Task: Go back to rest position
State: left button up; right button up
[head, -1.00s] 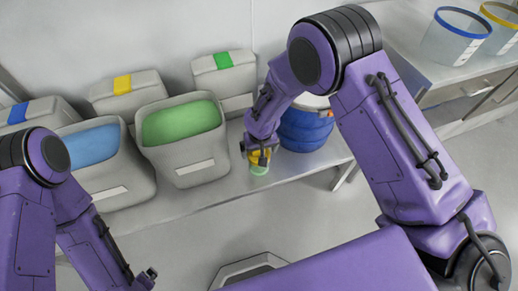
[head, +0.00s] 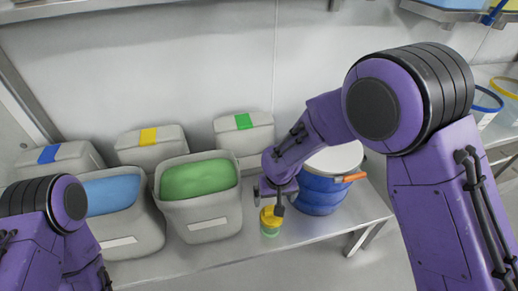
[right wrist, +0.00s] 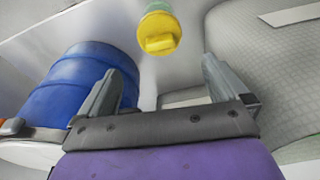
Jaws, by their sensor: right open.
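My right gripper (head: 271,202) is open and empty in the head view, above and close to a small jar (head: 270,221) with a yellow lid. The jar stands upright on the bench near its front edge. In the right wrist view the two fingers (right wrist: 162,88) are spread apart, and the yellow-lidded jar (right wrist: 158,35) lies beyond their tips with nothing between the fingers. My left arm shows at the lower left of the head view, but its gripper is out of the picture.
A blue drum (head: 318,192) with a pale lid and orange handle stands right of the jar. Bins of green (head: 197,180) and blue (head: 112,196) material stand left. The metal bench (head: 205,257) has a bare front strip. Lidded grey bins line the wall.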

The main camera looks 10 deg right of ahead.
jog(key=t, duration=0.1)
jog(key=w+f+m+t, duration=0.1)
jog(key=t, duration=0.1)
jog(key=w+d+t+y, duration=0.1)
jog(key=shift+w+d+f+m+t, duration=0.1)
jog(key=shift+f+m+t, duration=0.15)
jog(key=shift+m+t, duration=0.05)
jog(key=s+d+f+m+g+h+p, duration=0.1)
jog(key=s+d+f, duration=0.3)
jog(key=s, duration=0.6)
jog(key=s+d+f+m+g+h+p, duration=0.1)
jog(key=s+d, duration=0.4)
jog(key=s, duration=0.5)
jog(key=s+d+f+m+g+h, duration=0.1)
jog(key=s+d+f+m+h, duration=0.1)
jog(key=s+d+f, duration=0.3)
jog(key=s+f, duration=0.1)
jog(key=s, duration=0.3)
jog(key=shift+s+d+f+m+p, duration=0.15)
jog(key=shift+s+f+m+p, duration=0.15)
jog(key=shift+s+p, duration=0.1)
